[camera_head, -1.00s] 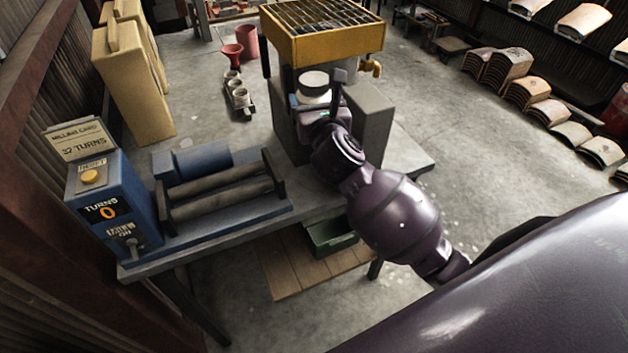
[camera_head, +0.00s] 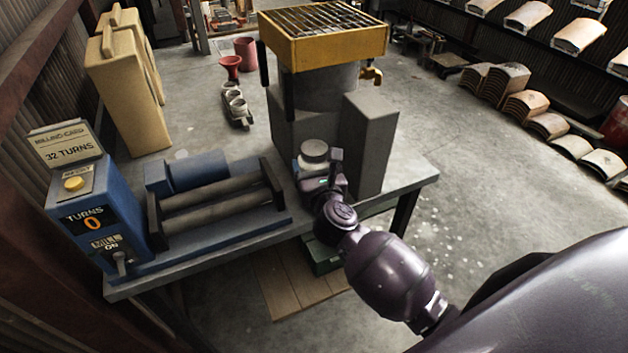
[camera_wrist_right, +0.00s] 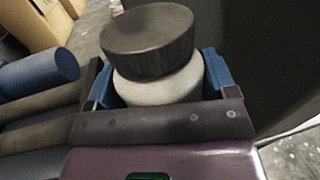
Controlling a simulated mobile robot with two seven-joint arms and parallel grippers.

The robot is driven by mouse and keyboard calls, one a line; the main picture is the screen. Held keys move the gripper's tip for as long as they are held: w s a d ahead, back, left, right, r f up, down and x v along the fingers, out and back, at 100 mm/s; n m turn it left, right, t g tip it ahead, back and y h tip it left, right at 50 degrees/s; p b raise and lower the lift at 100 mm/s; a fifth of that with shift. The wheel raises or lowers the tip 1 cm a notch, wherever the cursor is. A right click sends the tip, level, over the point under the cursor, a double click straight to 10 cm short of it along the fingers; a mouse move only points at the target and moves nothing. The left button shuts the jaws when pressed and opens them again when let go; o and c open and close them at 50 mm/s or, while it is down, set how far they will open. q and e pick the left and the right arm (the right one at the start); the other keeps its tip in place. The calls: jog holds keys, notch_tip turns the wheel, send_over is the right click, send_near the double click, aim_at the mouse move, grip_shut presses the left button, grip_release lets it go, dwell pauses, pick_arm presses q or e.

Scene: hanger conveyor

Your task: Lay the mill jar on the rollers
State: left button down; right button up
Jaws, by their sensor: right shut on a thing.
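The mill jar (camera_head: 314,152) is a squat pale jar with a wide lid, upright at the right end of the mill. My right gripper (camera_head: 318,170) is shut on it. In the right wrist view the jar's pale body (camera_wrist_right: 160,88) sits between two blue fingers, with its dark ribbed lid above. The rollers (camera_head: 220,205) are two dark parallel bars in a blue frame on the bench, left of the jar and empty. In the right wrist view the roller ends (camera_wrist_right: 40,105) show at the left. My left gripper is not in view.
The blue control box (camera_head: 100,215) reads 0 turns, with a "32 turns" card on top. A grey block (camera_head: 366,145) and a stand with a yellow grated tray (camera_head: 325,45) rise behind the jar. A blue motor (camera_head: 190,170) lies behind the rollers.

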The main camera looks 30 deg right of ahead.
jog(key=shift+f+b, duration=0.7)
jog(key=shift+f, duration=1.2)
jog(key=shift+f, duration=0.15)
jog(key=o, duration=1)
jog(key=shift+f, duration=0.15)
jog(key=shift+c, duration=0.2)
jog(key=o, duration=0.4)
jog(key=shift+r, duration=0.2)
jog(key=shift+s, duration=0.2)
jog(key=shift+v, duration=5.85)
